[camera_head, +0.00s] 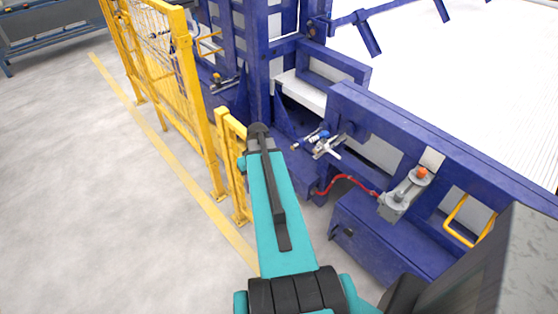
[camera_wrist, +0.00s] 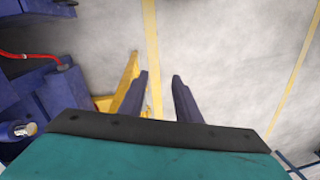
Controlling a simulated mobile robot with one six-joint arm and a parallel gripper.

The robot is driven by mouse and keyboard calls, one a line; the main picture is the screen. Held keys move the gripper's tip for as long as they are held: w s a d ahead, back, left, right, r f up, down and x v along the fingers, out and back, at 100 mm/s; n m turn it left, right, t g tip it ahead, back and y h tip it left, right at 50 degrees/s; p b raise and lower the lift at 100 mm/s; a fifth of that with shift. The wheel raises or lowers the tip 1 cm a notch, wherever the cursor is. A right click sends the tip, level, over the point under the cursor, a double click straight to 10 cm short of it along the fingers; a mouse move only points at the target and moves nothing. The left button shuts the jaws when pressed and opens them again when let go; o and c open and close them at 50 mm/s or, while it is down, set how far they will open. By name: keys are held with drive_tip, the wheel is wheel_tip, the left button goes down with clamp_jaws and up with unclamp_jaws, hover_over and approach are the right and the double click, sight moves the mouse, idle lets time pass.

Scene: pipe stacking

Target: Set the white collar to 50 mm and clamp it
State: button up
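In the head view, a small white and silver fitting (camera_head: 326,147) with a blue part sits on the blue frame, to the right of my teal arm. It may be the white collar with its clamp, but it is too small to tell, and no scale can be read. My gripper (camera_wrist: 161,75) shows in the wrist view with its two dark fingers apart and nothing between them. It points down toward bare floor, away from the fitting. The gripper is not visible in the head view.
The blue machine frame (camera_head: 400,138) fills the right side, with a red hose (camera_head: 346,178) and a grey unit with an orange knob (camera_head: 421,173). A yellow fence (camera_head: 190,90) stands close left of my arm. Grey floor (camera_head: 80,200) at left is free.

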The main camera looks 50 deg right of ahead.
drive_tip(key=s+a+f+n+g+b, duration=0.1)
drive_tip(key=s+a+f+g, duration=0.1)
drive_tip(key=a+f, duration=0.75)
drive_tip(key=s+a+f+n+g+b, duration=0.1)
drive_tip(key=a+f+n+b, duration=0.1)
drive_tip(key=a+f, duration=0.8)
drive_tip(key=s+a+f+n+g+b, duration=0.1)
drive_tip(key=s+a+f, duration=0.2)
drive_tip(key=s+a, duration=0.4)
drive_tip(key=s+a+f+n+g+h+b, duration=0.1)
drive_tip(key=s+a+f+g, duration=0.1)
drive_tip(key=s+a+f, duration=0.2)
drive_tip(key=s+a, duration=0.3)
drive_tip(key=a, duration=0.2)
drive_tip(key=shift+a+f, duration=0.2)
drive_tip(key=shift+f, duration=0.1)
drive_tip(key=shift+a, duration=0.1)
